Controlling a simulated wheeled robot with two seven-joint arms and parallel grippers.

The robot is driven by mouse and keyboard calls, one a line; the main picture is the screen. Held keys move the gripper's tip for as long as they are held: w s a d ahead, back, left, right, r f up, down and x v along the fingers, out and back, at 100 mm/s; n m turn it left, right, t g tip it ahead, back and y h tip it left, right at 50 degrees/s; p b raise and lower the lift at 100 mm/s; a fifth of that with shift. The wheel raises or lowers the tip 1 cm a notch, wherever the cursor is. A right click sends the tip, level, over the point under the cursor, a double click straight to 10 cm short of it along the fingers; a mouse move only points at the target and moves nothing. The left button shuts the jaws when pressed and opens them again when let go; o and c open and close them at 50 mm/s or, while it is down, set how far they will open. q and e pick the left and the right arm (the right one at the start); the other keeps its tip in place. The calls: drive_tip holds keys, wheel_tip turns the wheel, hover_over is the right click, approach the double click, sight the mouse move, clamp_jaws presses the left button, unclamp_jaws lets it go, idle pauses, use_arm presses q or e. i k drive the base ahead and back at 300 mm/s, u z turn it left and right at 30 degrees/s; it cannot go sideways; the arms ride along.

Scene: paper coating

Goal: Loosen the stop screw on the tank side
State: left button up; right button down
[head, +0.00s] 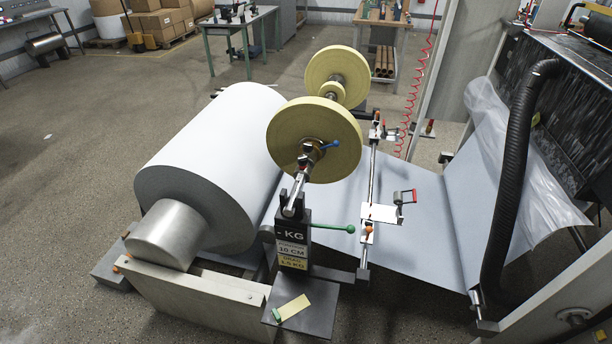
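Neither of my grippers is in view. A metal rod (374,180) runs beside the white paper web (420,185), with clamp-like fittings along it. A near fitting with an orange knob (368,231) sits by a white plate (381,213). A far fitting with an orange-red knob (377,117) sits near the rod's other end. I cannot tell which of these, if any, is the stop screw. The tank is not clearly identifiable.
A large paper roll (222,150) lies at left. Yellow tape discs (315,140) sit on a shaft with a blue lever (330,145). A black hose (515,170) hangs at right. Floor at left (70,170) is clear.

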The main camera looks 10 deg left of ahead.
sight(302, 161)
drive_tip(key=k, duration=0.2)
drive_tip(key=u, duration=2)
drive_tip(key=i, duration=1)
drive_tip(key=z, duration=3.45)
